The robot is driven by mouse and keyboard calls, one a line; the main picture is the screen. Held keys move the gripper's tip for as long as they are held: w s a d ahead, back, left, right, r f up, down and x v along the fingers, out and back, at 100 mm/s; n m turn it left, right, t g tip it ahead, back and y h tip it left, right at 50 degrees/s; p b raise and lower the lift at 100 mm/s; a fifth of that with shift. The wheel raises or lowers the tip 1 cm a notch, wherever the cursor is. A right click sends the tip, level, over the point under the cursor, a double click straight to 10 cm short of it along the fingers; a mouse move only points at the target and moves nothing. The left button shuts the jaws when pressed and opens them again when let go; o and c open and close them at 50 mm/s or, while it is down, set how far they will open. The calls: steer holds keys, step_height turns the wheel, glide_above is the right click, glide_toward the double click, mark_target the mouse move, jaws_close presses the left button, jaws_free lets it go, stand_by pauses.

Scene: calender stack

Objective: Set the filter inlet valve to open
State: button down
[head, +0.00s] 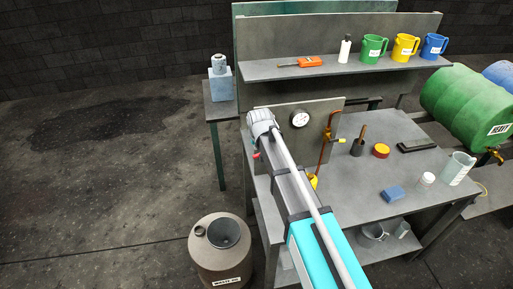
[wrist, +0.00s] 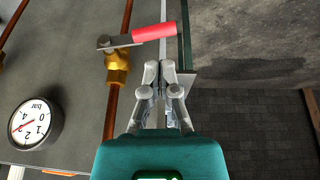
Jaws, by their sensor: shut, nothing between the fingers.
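In the wrist view a valve with a red lever (wrist: 154,35) sits on a brass body (wrist: 117,68) in a copper pipe (wrist: 113,108). The lever points right, roughly across the pipe. I see no label on it, so I cannot tell if it is the filter inlet valve. My gripper (wrist: 160,70) is shut and empty, just below the lever in the picture, with a small gap visible. In the head view a small red piece (head: 257,156) shows beside my arm; my arm hides most of that side of the panel and my fingers.
A pressure gauge (head: 299,119) is on the upright panel (head: 322,111); it also shows in the wrist view (wrist: 35,122). A yellow handle (head: 341,141) is at the panel's right. A brush pot, red-yellow tin (head: 380,150) and blue block (head: 393,193) stand on the bench.

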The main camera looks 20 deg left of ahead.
steer(key=shift+d+b+x, duration=0.15)
steer(key=shift+b+x, duration=0.75)
steer(key=shift+x, duration=0.15)
steer(key=shift+d+b+x, duration=0.15)
steer(key=shift+b+x, duration=0.7)
steer(key=shift+x, duration=0.2)
steer(key=shift+s+f, duration=0.1)
steer(key=shift+s, duration=0.1)
